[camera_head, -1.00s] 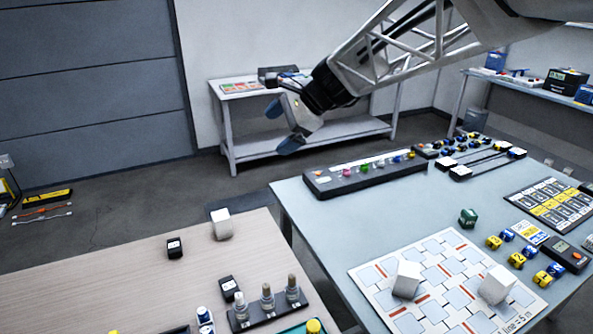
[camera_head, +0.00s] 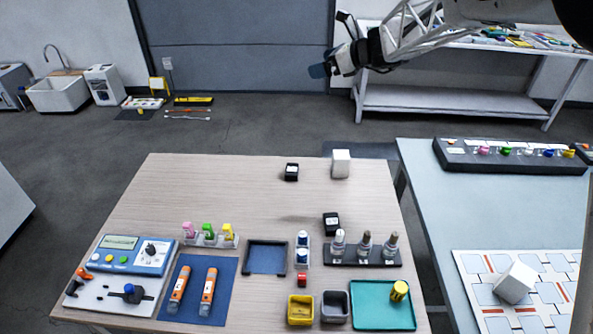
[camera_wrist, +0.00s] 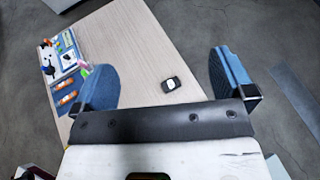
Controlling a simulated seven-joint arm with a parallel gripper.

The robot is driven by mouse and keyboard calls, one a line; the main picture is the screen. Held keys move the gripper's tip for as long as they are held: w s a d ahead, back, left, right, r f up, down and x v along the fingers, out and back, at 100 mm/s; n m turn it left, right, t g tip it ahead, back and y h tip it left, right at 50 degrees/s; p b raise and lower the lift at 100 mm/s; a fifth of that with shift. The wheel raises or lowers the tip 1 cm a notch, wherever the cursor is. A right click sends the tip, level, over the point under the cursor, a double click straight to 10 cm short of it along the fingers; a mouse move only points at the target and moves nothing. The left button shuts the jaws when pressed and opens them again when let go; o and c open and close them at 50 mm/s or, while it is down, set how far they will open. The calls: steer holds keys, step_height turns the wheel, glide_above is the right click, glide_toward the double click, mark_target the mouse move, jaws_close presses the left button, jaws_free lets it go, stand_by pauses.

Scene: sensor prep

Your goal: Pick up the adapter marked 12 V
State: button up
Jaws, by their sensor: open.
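Two small black blocks with white labels are on the wooden table in the head view: one near the far edge (camera_head: 291,172), one closer (camera_head: 331,224), behind the stand of metal-topped parts. Their label text is too small to read, so I cannot tell which is marked 12 V. My gripper (camera_head: 322,70) is high beyond the table's far edge, apart from both. In the wrist view my gripper (camera_wrist: 165,80) is open and empty, blue fingers wide apart. One black block with a white label (camera_wrist: 171,84) shows between them, well below on the table; I cannot tell which.
A white cube (camera_head: 341,163) stands right of the far block. A blue-grey table (camera_head: 420,200) stands to the right. The wooden table's far left is clear.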

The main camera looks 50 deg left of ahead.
steer(key=a+f, duration=0.1)
steer(key=a, duration=0.2)
glide_toward(293, 169)
steer(key=shift+s+a+f+m, duration=0.15)
steer(key=shift+a+f, duration=0.1)
steer(key=shift+a, duration=0.15)
steer(key=shift+s+a+f+m, duration=0.15)
steer(key=shift+s+a+f, duration=0.05)
steer(key=shift+a, duration=0.25)
steer(key=shift+x, duration=1.15)
steer(key=shift+x, duration=2.6)
steer(key=shift+c, duration=0.2)
